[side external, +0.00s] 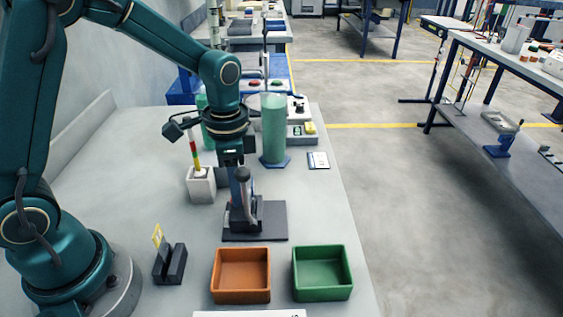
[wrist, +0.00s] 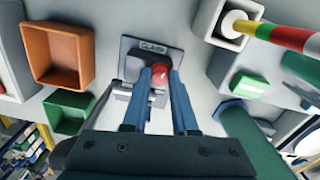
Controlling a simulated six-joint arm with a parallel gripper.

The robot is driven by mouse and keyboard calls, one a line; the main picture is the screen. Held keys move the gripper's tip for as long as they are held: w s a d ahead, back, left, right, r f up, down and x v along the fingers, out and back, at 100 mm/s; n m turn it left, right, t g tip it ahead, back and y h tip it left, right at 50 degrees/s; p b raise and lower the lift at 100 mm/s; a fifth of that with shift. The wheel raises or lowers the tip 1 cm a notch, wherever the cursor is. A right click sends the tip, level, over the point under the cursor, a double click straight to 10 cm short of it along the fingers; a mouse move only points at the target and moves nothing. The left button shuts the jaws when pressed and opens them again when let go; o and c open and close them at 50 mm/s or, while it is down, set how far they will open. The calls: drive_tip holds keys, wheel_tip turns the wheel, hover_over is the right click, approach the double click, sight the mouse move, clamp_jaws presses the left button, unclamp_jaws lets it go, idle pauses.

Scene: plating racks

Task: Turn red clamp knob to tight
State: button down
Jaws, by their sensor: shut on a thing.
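The red clamp knob (wrist: 160,76) shows in the wrist view between the two blue fingers of my gripper (wrist: 159,73). The fingers are shut on the knob from both sides. The clamp's dark base (wrist: 132,66) lies beyond the fingertips and carries a label reading CLAMP. In the side external view the clamp's dark base plate (side external: 268,237) lies on the grey bench, with a grey upright handle in front. My gripper (side external: 238,186) points down over the clamp there, and the knob is hidden. I cannot read the knob's turn position.
An orange tray (side external: 241,297) and a green tray (side external: 322,295) stand in front of the clamp. A white holder (side external: 202,188) with a striped rod (side external: 195,152) stands left of it. A green cylinder (side external: 273,132) stands behind, near a small card (side external: 318,161). A black stand (side external: 170,266) is front left.

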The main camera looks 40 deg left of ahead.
drive_tip(key=shift+m, duration=2.2)
drive_tip(key=c, duration=0.7)
unclamp_jaws()
drive_tip(key=shift+r, duration=2.6)
